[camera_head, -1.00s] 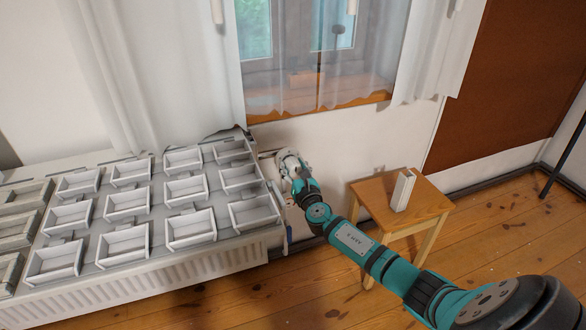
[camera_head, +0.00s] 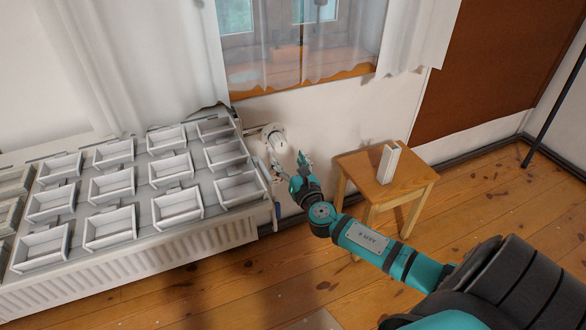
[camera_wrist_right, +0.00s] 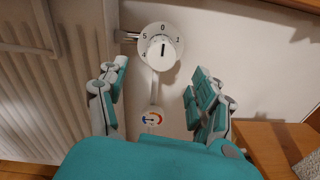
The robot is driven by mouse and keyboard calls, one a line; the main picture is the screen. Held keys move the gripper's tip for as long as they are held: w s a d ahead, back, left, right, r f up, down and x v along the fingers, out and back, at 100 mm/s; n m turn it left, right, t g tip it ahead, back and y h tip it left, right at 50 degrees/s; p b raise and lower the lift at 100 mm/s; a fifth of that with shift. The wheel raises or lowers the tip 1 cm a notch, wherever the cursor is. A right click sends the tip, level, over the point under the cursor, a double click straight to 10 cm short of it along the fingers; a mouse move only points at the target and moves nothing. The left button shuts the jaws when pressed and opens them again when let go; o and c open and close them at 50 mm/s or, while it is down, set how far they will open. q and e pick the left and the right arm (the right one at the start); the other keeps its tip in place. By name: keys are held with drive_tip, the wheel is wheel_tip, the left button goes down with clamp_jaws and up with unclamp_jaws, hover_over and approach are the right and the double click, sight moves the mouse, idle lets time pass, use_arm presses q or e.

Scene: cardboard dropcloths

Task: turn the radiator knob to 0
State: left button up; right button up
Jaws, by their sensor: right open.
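The radiator knob (camera_head: 273,136) is a round white dial on the wall at the radiator's right end. In the right wrist view the knob (camera_wrist_right: 160,47) shows 0 at the top, 1 at the right, and 5 and 4 at the left. A short dark mark on its raised centre stands nearly upright, close to the 0. My right gripper (camera_head: 290,166) is open and empty, below and in front of the knob, apart from it. Its two fingers (camera_wrist_right: 158,80) are spread to either side below the dial in the wrist view. My left gripper is out of view.
The white radiator (camera_head: 150,265) carries several white trays (camera_head: 180,203) to the left. A small coloured gauge (camera_wrist_right: 151,119) sits below the knob. A wooden stool (camera_head: 408,185) with a white object (camera_head: 388,163) stands right of my gripper.

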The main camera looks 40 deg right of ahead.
drive_tip(key=shift+v, duration=1.7)
